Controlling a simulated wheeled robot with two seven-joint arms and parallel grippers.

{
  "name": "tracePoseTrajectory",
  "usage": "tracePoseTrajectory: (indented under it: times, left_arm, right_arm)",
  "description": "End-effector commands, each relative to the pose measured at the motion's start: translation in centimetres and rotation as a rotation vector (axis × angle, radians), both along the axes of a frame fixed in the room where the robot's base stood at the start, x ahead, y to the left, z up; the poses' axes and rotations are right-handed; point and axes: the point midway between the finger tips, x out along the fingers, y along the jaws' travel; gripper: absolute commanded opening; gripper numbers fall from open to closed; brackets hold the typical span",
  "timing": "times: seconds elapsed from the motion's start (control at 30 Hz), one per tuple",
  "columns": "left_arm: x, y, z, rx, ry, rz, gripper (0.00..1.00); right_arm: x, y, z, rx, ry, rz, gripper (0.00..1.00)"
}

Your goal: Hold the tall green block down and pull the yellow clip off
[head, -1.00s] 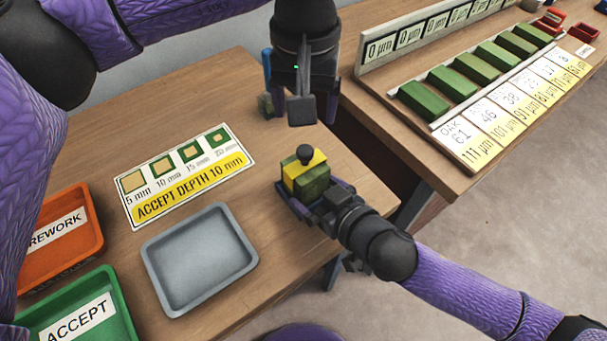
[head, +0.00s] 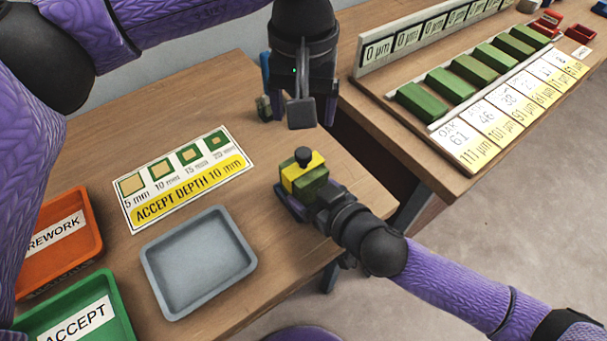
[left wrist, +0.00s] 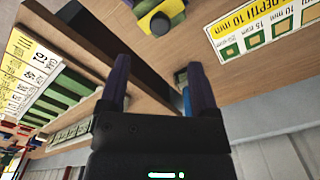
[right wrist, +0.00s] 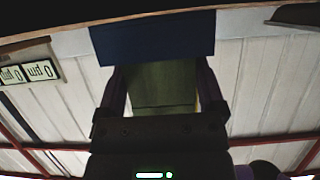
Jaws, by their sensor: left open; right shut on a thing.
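The green block (head: 313,188) stands near the table's front right edge, with the yellow clip (head: 291,177) around its upper part and a black knob (head: 303,155) on top. My right gripper (head: 304,194) is shut on the green block from the right. The right wrist view shows the block (right wrist: 160,85) between its fingers, with a thin yellow strip at the right. My left gripper (head: 298,112) is open and empty, above and behind the clip. The left wrist view shows the clip (left wrist: 147,22) and knob (left wrist: 160,22) beyond its spread fingers (left wrist: 160,75).
A grey tray (head: 247,275), an orange REWORK tray (head: 96,243) and a green ACCEPT tray (head: 115,310) lie left. A depth card (head: 185,178) lies behind the grey tray. A side table (head: 400,125) holds several green blocks.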

Motion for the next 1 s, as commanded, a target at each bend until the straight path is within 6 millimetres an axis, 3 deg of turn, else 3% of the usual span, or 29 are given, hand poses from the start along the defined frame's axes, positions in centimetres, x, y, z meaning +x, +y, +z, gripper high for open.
tracePoseTrajectory:
  times: [0.07, 0.3, 0.4, 0.47, 0.8, 1.0]
  left_arm:
    - [0.0, -0.1, 0.3, -0.002, 0.000, 0.093, 0.80]
    - [0.0, -0.1, 1.8, -0.002, 0.001, 0.661, 0.80]
    - [0.0, 0.0, 1.6, 0.001, 0.002, 0.762, 0.80]
    - [0.0, 0.0, 0.8, 0.002, 0.003, 0.778, 0.80]
    - [-0.1, 0.0, -7.3, 0.002, 0.003, 0.774, 0.80]
    - [0.0, 0.0, -9.7, 0.000, 0.000, 0.775, 0.80]
  right_arm:
    - [0.0, 0.0, 0.0, 0.000, 0.000, 0.000, 0.00]
    - [0.0, 0.0, 0.0, 0.000, 0.000, 0.000, 0.00]
    - [0.0, 0.0, 0.0, 0.000, 0.000, 0.000, 0.00]
    - [0.0, 0.0, 0.0, 0.000, 0.000, 0.000, 0.00]
    - [0.0, 0.0, 0.0, 0.001, -0.001, 0.000, 0.00]
    - [0.0, 0.0, 0.0, 0.001, -0.001, 0.000, 0.00]
